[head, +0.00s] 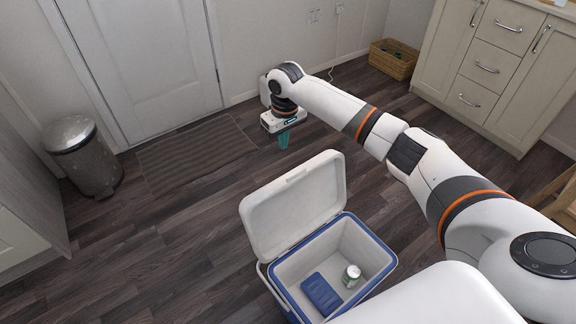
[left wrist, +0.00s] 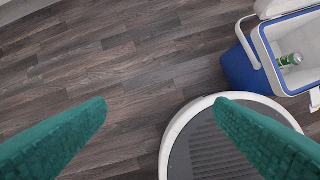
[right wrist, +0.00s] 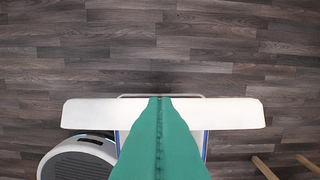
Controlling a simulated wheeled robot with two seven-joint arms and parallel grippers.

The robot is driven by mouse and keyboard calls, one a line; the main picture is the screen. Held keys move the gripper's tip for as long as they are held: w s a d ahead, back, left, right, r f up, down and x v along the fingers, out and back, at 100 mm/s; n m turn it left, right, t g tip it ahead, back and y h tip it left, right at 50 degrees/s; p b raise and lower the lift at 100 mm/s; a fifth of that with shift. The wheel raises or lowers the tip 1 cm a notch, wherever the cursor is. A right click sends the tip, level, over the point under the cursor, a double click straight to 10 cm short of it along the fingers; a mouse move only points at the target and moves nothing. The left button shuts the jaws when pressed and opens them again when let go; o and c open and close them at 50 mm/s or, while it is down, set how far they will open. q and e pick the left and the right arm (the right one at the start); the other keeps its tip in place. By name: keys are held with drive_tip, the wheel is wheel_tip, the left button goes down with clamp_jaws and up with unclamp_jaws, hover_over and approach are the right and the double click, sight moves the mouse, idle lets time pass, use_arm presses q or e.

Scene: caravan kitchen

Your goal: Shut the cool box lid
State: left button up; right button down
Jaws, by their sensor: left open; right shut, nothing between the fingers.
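The cool box (head: 375,266) is blue outside and pale inside, and stands on the floor in the head view. Its white lid (head: 294,204) is up, standing open on the far side. Inside lie a blue block (head: 321,295) and a can (head: 351,275). My right gripper (head: 284,141) is shut and empty, beyond the raised lid in the head view. In the right wrist view its teal fingers (right wrist: 160,102) meet in front of the lid (right wrist: 235,113), seen edge-on. My left gripper (left wrist: 160,108) is open and empty; the cool box (left wrist: 243,70) shows at its upper right.
A metal bin (head: 83,156) stands at the left by the door, with a ribbed mat (head: 195,157) beside it. A wicker basket (head: 393,60) and cream cabinets (head: 490,60) are at the back right. The floor around the box's far side is clear.

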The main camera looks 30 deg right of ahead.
sight(290, 175)
drive_tip(key=f+b, duration=0.1)
drive_tip(key=f, duration=0.1)
drive_tip(key=s+f+b, duration=0.1)
drive_tip(key=f, duration=0.2)
drive_tip(key=s+f, duration=0.1)
drive_tip(key=f, duration=0.2)
drive_tip(key=shift+s+d+b, duration=0.1)
drive_tip(key=shift+d+b, duration=0.15)
drive_tip(key=shift+b, duration=0.15)
use_arm(q)
drive_tip(key=w+d+r+t+h, duration=0.1)
drive_tip(key=w+d+t, duration=0.1)
drive_tip(key=w+t, duration=0.2)
drive_tip(key=shift+w+d+t, duration=0.25)
drive_tip(key=shift+w+t, duration=0.15)
drive_tip(key=shift+w, duration=1.35)
use_arm(e)
drive_tip(key=shift+s+r, duration=0.15)
drive_tip(key=shift+s, duration=0.5)
use_arm(q)
drive_tip(key=shift+s, duration=0.15)
